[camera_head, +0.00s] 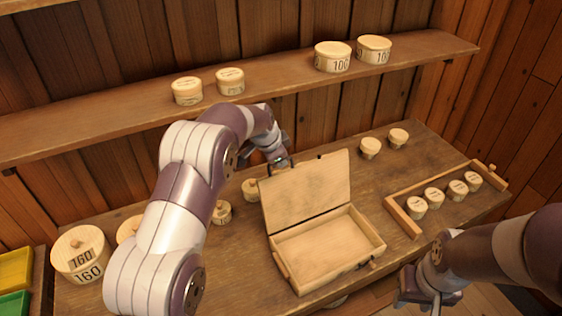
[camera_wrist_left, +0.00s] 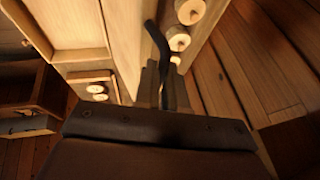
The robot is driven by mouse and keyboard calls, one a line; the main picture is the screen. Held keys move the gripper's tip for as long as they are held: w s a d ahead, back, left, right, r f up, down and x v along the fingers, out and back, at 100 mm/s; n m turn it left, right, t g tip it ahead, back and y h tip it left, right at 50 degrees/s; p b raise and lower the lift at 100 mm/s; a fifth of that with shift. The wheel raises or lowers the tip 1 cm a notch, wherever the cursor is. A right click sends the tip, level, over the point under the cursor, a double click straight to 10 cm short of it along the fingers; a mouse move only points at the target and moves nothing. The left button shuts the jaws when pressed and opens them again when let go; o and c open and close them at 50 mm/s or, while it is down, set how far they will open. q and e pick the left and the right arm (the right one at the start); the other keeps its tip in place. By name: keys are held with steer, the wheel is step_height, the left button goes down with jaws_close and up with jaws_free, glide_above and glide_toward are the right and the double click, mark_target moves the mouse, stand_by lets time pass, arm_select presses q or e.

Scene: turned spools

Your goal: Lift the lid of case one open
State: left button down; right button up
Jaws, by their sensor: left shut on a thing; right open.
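A pale wooden case (camera_head: 318,262) stands on the bench with its box open and empty. Its lid (camera_head: 312,192) stands up at the back, tilted slightly backward; no number shows on it. My left gripper (camera_head: 279,160) is at the lid's top left edge, shut on the dark lid handle. The left wrist view shows the dark bent handle (camera_wrist_left: 157,42) between my left fingers (camera_wrist_left: 158,84), beside the pale lid panel (camera_wrist_left: 125,35). My right gripper (camera_head: 430,301) is open and empty, low at the right, in front of the bench.
A wooden tray (camera_head: 402,217) with several small spools is at the right. Two small spools (camera_head: 370,148) stand behind it. More spools, including a big one (camera_head: 80,254), stand left of the case, partly behind my left arm. A shelf (camera_head: 270,92) with spools runs above.

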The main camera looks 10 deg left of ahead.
arm_select(q)
steer(key=shift+s+d, duration=0.1)
steer(key=shift+s, duration=0.1)
steer(key=shift+w, duration=0.25)
steer(key=c, duration=1.2)
jaws_free()
steer(key=shift+s, duration=0.1)
steer(key=shift+r, duration=0.1)
steer(key=shift+r, duration=0.1)
steer(key=shift+b+v, duration=1.95)
steer(key=shift+v, duration=4.3)
steer(key=shift+s, duration=0.1)
